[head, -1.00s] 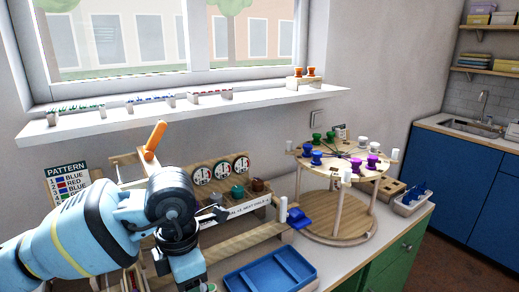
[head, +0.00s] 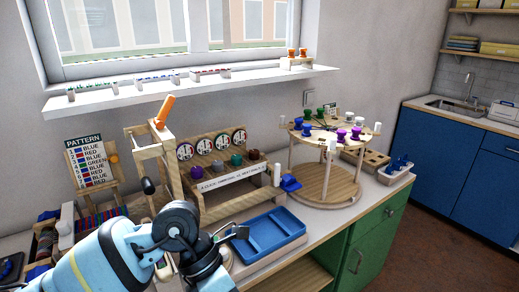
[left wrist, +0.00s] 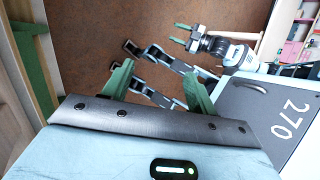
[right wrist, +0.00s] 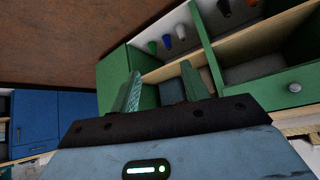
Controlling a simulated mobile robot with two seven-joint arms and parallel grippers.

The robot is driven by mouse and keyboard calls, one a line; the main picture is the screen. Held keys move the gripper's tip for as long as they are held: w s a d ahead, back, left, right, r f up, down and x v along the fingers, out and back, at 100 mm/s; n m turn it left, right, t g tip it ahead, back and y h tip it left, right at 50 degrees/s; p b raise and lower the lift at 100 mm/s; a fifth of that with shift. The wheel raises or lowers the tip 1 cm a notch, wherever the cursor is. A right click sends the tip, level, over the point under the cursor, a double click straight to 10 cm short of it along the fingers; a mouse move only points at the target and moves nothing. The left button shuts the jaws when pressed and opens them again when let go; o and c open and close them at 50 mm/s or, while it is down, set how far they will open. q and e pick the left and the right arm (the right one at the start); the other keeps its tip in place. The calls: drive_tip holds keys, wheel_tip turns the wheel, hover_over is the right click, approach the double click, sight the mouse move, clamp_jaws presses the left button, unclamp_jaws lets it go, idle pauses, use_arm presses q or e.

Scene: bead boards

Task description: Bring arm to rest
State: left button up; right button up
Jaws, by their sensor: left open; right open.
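One of my blue arms reaches in from the lower left of the head view, bent at a dark elbow, in front of the bench; its gripper is not clearly visible there. My left gripper (left wrist: 158,88) shows in the left wrist view with its green fingers apart and nothing between them, above brown floor. Another arm of mine with green fingers shows at that view's top. My right gripper (right wrist: 162,88) shows in the right wrist view, fingers apart and empty, facing a green cabinet (right wrist: 112,75) with open shelves.
The bench holds a blue tray (head: 268,238), a round wooden carousel (head: 325,185) with coloured spools, a wooden rack (head: 215,175) with dials, and a pattern board (head: 88,165). A window sill shelf (head: 190,90) is above. Blue cabinets (head: 450,150) stand right; floor between is clear.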

use_arm(q)
drive_tip(key=s+d+r+n+g+h+p, duration=0.1)
drive_tip(key=s+d+r+n+g+h, duration=0.1)
drive_tip(key=s+d+r+n+h, duration=0.55)
drive_tip(key=w+a+f+n+t+h, duration=0.3)
drive_tip(key=w+n+t+h, duration=0.3)
drive_tip(key=n+t+h, duration=0.5)
drive_tip(key=a+f+n+t+y+p, duration=0.2)
drive_tip(key=a+f+n+t+y, duration=0.95)
drive_tip(key=f+n+y, duration=0.65)
drive_tip(key=s+a+f+n+g+y, duration=0.2)
drive_tip(key=s+a+f+n+g, duration=0.2)
drive_tip(key=s+f, duration=0.3)
drive_tip(key=s+a+f+n+g+y, duration=0.2)
drive_tip(key=s+a+f+n, duration=0.3)
drive_tip(key=s, duration=0.7)
wheel_tip(320, 180, down, 2)
drive_tip(key=shift+s+a+f+g+y, duration=0.25)
drive_tip(key=shift+a+g+y, duration=0.15)
drive_tip(key=shift+g, duration=0.45)
use_arm(e)
drive_tip(key=shift+t, duration=0.5)
drive_tip(key=r, duration=0.1)
drive_tip(key=w+r, duration=0.1)
drive_tip(key=r, duration=0.1)
drive_tip(key=w+r, duration=0.1)
drive_tip(key=shift+w+d+r, duration=0.15)
drive_tip(key=shift+d+r, duration=0.05)
